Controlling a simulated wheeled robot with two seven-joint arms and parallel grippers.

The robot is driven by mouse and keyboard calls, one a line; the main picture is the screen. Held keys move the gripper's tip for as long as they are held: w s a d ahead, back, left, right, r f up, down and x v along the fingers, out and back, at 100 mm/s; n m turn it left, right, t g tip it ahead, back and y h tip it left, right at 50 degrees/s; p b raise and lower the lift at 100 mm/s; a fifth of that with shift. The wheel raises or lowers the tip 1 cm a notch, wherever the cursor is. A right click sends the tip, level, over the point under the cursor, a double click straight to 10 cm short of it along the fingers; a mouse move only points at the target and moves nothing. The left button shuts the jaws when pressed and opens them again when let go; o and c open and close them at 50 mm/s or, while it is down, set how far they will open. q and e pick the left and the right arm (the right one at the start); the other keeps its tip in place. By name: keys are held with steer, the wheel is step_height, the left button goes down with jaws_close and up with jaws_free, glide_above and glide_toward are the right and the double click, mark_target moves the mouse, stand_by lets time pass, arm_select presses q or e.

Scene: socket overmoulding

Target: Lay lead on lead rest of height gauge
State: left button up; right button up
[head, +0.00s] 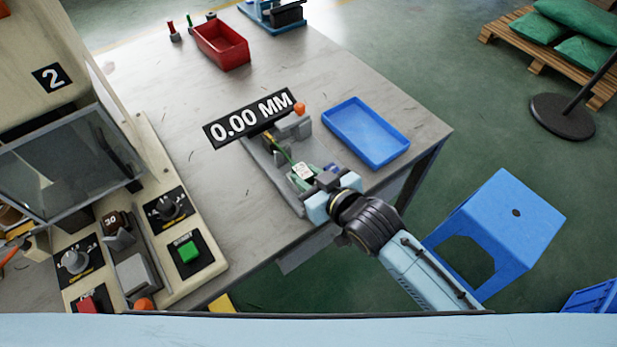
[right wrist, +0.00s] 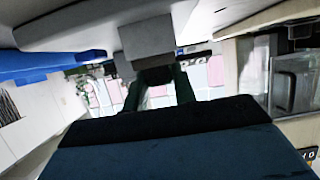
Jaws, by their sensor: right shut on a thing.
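The height gauge (head: 262,158) stands on the grey table, with a black display reading 0.00 MM (head: 254,117) and an orange knob. My right gripper (head: 312,179) is low over the near end of the gauge's grey base. It is shut on the lead (head: 283,149), whose thin green and yellow length runs from the jaws toward the gauge's head. A pale green piece with a white label (head: 302,171) shows at the jaws. I cannot tell whether the lead touches the rest. In the right wrist view my dark fingers (right wrist: 160,88) hide the held part. My left gripper is not in view.
A blue tray (head: 366,133) lies right of the gauge, close to my right gripper. A red bin (head: 221,45) stands at the back. A control panel with knobs and a green button (head: 188,251) is at left. A blue stool (head: 500,225) stands beside the table.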

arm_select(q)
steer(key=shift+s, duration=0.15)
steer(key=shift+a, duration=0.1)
arm_select(e)
steer(key=shift+f, duration=0.15)
steer(key=o, duration=1)
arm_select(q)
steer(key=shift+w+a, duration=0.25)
